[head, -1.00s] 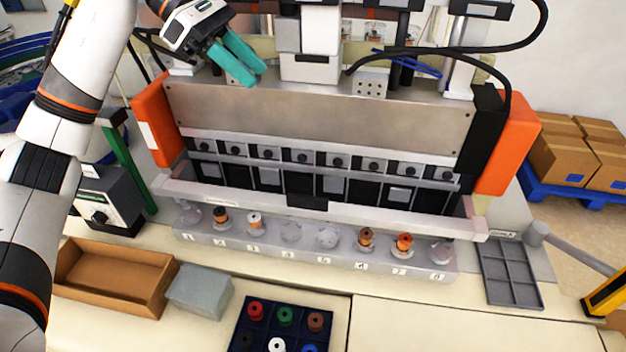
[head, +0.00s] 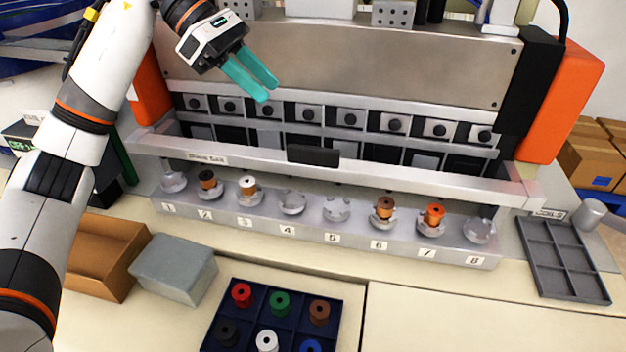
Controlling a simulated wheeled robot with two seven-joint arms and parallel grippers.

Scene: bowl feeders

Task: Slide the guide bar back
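The guide bar (head: 420,178) is a long pale rail running across the front of the machine, with a black grip block (head: 313,155) near its middle. It lies in front of the row of dark slots and behind the numbered spool holders. My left gripper (head: 268,91) has teal fingers with a gap between them and nothing in it. In the picture it is above and left of the black block, in front of the metal panel's lower edge, apart from the bar. My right gripper is out of view.
The numbered holder rail (head: 370,240) carries several spools, with some holders empty. A navy spool tray (head: 232,296), a grey box (head: 175,268), a brown bin (head: 105,250) and a grey compartment tray (head: 565,262) lie in front. The table at front right is clear.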

